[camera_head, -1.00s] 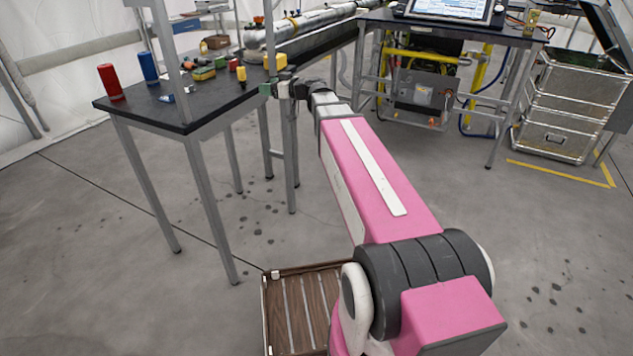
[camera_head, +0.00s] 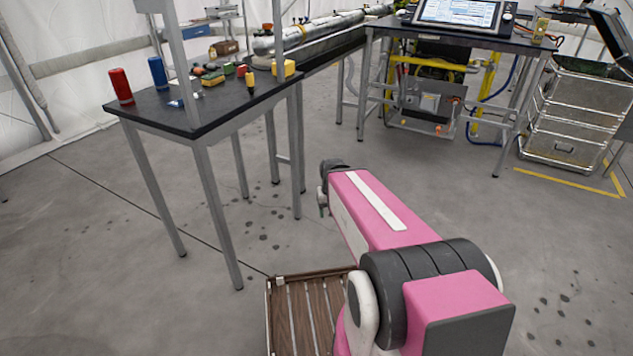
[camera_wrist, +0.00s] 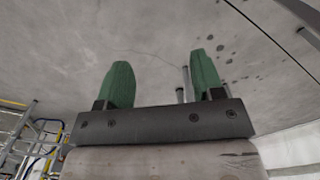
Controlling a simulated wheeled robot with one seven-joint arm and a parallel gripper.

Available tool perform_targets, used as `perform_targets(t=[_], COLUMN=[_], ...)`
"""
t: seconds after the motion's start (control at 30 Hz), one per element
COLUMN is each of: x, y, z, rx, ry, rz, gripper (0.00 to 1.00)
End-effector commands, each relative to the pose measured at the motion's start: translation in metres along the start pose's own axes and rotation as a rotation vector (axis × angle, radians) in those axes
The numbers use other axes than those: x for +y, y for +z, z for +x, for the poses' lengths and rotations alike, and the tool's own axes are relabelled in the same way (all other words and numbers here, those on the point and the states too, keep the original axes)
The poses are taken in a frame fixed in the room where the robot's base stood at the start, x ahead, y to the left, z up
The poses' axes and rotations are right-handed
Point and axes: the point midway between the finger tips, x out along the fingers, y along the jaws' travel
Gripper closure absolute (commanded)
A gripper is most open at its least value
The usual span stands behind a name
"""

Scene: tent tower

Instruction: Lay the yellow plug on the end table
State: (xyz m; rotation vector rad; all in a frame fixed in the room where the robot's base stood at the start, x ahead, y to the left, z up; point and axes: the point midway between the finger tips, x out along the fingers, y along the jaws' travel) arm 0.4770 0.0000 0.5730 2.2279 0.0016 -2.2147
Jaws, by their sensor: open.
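A yellow block (camera_head: 286,69), likely the yellow plug, rests near the right edge of the black table (camera_head: 215,113).
A red cylinder (camera_head: 120,86) and a blue cylinder (camera_head: 158,72) stand on the table's left part. Several small coloured pieces lie between. A workbench with a screen (camera_head: 458,14) and silver drawers (camera_head: 571,112) are behind right. The floor between is clear.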

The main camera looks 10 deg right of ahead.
Motion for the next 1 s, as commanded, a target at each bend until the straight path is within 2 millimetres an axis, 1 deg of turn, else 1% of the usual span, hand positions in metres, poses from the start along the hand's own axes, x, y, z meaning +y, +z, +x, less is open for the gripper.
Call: perform_targets(t=[0.07, 0.13, 0.23, 0.27, 0.37, 0.4, 0.47, 0.5, 0.57, 0.6, 0.67, 0.7, 0.77, 0.8, 0.87, 0.9, 0.97, 1.0], x=[0.001, -0.002, -0.012, -0.017, -0.038, -0.049, -0.064, -0.075, -0.090, -0.100, -0.114, -0.122, -0.133, -0.140, -0.148, -0.152, -0.157, -0.159], y=[0.000, -0.004, -0.018, -0.024, -0.052, -0.066, -0.087, -0.101, -0.124, -0.139, -0.161, -0.176, -0.197, -0.210, -0.229, -0.240, -0.254, -0.262], z=[0.000, -0.001, -0.006, -0.009, -0.024, -0.033, -0.049, -0.061, -0.082, -0.098, -0.124, -0.142, -0.172, -0.192, -0.223, -0.244, -0.273, -0.290], rx=[-0.001, 0.005, 0.030, 0.040, 0.079, 0.091, 0.101, 0.104, 0.094, 0.079, 0.044, 0.010, -0.055, -0.111, -0.207, -0.279, -0.393, -0.469], ry=[0.003, -0.010, -0.066, -0.094, -0.220, -0.284, -0.389, -0.464, -0.584, -0.667, -0.798, -0.886, -1.017, -1.104, -1.231, -1.310, -1.414, -1.475], rz=[0.005, 0.021, 0.094, 0.129, 0.290, 0.368, 0.491, 0.576, 0.707, 0.797, 0.930, 1.018, 1.143, 1.224, 1.335, 1.402, 1.487, 1.535], gripper=[0.39, 0.39, 0.39, 0.39, 0.39, 0.39, 0.39, 0.39, 0.39, 0.39, 0.39, 0.39, 0.39, 0.39, 0.39, 0.39, 0.39, 0.39])
